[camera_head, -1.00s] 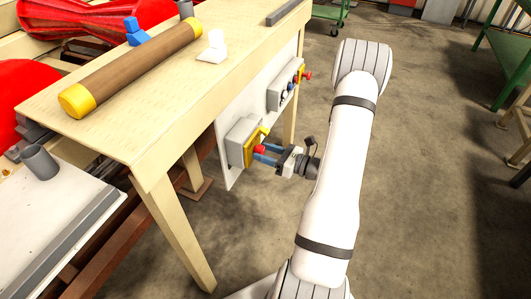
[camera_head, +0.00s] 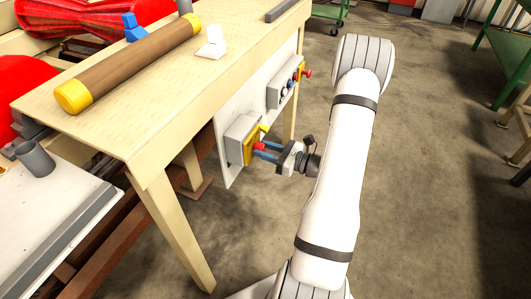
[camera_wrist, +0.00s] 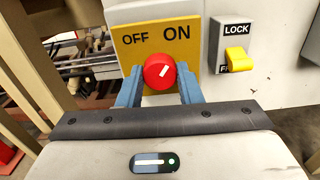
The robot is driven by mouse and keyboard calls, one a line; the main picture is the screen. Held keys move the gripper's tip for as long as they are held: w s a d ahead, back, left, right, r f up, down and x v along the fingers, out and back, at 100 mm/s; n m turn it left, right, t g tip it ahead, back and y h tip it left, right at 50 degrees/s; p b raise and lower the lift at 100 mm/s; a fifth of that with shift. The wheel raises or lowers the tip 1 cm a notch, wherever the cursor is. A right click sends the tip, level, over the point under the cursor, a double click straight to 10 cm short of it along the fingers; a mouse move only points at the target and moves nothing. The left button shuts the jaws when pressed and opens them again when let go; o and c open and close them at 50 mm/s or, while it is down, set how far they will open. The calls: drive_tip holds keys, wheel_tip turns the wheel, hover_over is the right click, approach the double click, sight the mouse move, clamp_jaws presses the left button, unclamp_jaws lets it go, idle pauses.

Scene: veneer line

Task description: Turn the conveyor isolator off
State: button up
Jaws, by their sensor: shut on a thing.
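The conveyor isolator is a grey box (camera_head: 236,133) with a yellow plate on a white panel at the table's side. Its red knob (camera_wrist: 160,71) shows close up in the wrist view, in front of the yellow plate (camera_wrist: 190,62) marked OFF on the left and ON on the right. The knob's white mark points up and right, toward ON. My gripper (camera_wrist: 158,90) has its blue fingers either side of the knob and is shut on it. In the head view, my gripper (camera_head: 264,151) reaches the knob from the right. A yellow lock tab (camera_wrist: 239,60) sits below the word LOCK, at the lower label.
A second control box (camera_head: 285,85) with a red button is mounted farther along the panel. The wooden table (camera_head: 150,125) above carries a brown roll (camera_head: 130,65) with yellow ends. A grey cup (camera_head: 35,160) stands at the left. The floor right of my arm is open.

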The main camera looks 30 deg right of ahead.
drive_tip(key=n+b, duration=0.4)
drive_tip(key=shift+f+n, duration=0.25)
drive_tip(key=shift+n, duration=0.05)
drive_tip(key=n+b, duration=1.1)
drive_tip(key=b, duration=0.4)
drive_tip(key=shift+a+r+n, duration=0.1)
drive_tip(key=shift+n, duration=0.2)
drive_tip(key=o, duration=1)
drive_tip(key=shift+r, duration=0.15)
drive_tip(key=shift+s, duration=0.1)
